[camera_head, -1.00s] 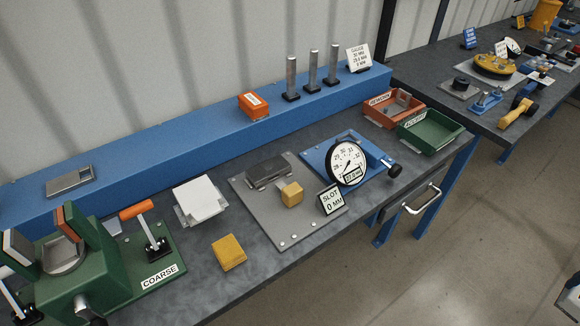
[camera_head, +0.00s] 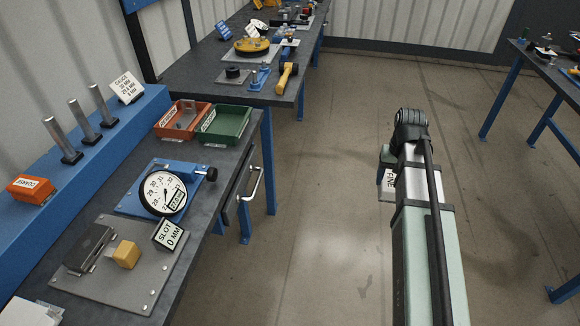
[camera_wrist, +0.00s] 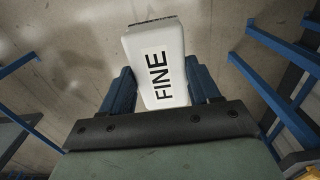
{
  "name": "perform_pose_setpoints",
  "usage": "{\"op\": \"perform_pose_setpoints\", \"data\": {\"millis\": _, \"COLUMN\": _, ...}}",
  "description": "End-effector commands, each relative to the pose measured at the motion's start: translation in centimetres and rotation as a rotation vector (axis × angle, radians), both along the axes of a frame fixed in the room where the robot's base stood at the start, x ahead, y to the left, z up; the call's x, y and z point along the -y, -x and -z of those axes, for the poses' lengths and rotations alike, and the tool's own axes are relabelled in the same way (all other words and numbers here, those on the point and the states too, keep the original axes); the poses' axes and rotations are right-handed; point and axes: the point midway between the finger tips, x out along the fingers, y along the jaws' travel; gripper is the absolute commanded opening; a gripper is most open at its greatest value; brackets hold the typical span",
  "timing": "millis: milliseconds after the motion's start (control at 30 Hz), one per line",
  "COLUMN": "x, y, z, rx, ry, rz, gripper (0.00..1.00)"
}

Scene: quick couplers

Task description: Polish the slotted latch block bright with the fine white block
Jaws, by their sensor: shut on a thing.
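The fine white block, labelled FINE, fills the middle of the wrist view (camera_wrist: 158,62). My gripper (camera_wrist: 160,85) is shut on it, with one blue finger on each side. In the head view, my arm reaches out over the floor right of the bench, and the white block (camera_head: 387,179) shows partly behind it. A dark grey block (camera_head: 90,248) lies on a grey plate (camera_head: 120,285) on the bench, beside a yellow block (camera_head: 126,254). I cannot tell whether this dark block is the slotted latch block; no slot shows clearly.
Three metal posts stand on the blue ledge. A drawer handle (camera_head: 252,184) juts from the bench. Floor around my arm is open.

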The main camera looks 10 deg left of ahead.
Motion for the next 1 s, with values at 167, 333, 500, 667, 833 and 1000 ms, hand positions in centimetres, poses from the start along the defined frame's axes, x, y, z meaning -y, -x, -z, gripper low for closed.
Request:
{"op": "perform_pose_setpoints", "data": {"millis": 167, "x": -2.2, "y": -1.0, "z": -0.4, "rx": 0.001, "ry": 0.0, "rz": -0.027, "gripper": 0.3}}
{"op": "perform_pose_setpoints", "data": {"millis": 333, "x": -6.9, "y": -2.6, "z": -1.3, "rx": 0.001, "ry": 0.0, "rz": -0.083, "gripper": 0.3}}
{"op": "perform_pose_setpoints", "data": {"millis": 500, "x": -12.4, "y": -3.8, "z": -2.2, "rx": 0.0, "ry": 0.0, "rz": -0.142, "gripper": 0.3}}
{"op": "perform_pose_setpoints", "data": {"millis": 667, "x": -17.8, "y": -4.4, "z": -3.1, "rx": 0.0, "ry": 0.0, "rz": -0.198, "gripper": 0.3}}
{"op": "perform_pose_setpoints", "data": {"millis": 833, "x": -23.6, "y": -4.6, "z": -4.1, "rx": 0.001, "ry": -0.001, "rz": -0.259, "gripper": 0.3}}
{"op": "perform_pose_setpoints", "data": {"millis": 1000, "x": -29.6, "y": -4.3, "z": -5.2, "rx": 0.001, "ry": -0.001, "rz": -0.318, "gripper": 0.3}}
